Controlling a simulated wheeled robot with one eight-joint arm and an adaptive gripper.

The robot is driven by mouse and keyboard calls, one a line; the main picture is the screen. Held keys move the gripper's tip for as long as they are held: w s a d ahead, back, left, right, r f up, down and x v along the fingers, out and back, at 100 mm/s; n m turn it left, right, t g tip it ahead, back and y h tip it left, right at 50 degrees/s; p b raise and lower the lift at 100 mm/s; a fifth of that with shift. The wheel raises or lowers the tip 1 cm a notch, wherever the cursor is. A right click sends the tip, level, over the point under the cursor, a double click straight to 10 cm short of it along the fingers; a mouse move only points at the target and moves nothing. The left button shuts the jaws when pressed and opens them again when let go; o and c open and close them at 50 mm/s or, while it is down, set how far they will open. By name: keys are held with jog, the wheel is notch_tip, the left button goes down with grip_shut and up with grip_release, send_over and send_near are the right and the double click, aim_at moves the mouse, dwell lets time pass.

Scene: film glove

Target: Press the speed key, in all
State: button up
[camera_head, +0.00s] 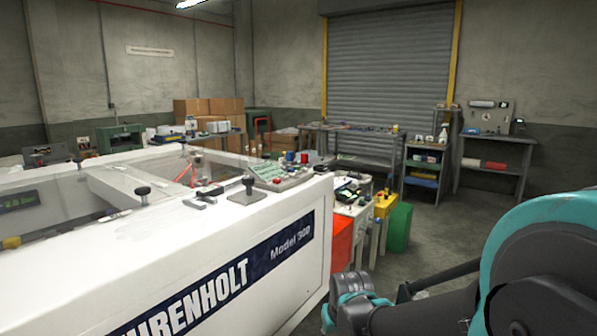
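A control panel (275,172) with a pale green key area sits at the right end of the white machine's top. Red and blue knobs or buttons stand at its right edge. The keys are too small to read, so I cannot tell which is the speed key. My arm (420,312) shows at the lower right, with teal and dark grey joints, well below and to the right of the panel. My gripper's fingers are not visible.
The white machine (215,262), marked "Model 300", fills the left and front. A black knob (249,184) stands on its top near the panel. A red bin (342,242), a yellow box (385,205) and a green bin (398,228) stand right of it. Floor (440,235) is clear farther right.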

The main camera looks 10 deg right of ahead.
grip_shut()
dwell(1.2)
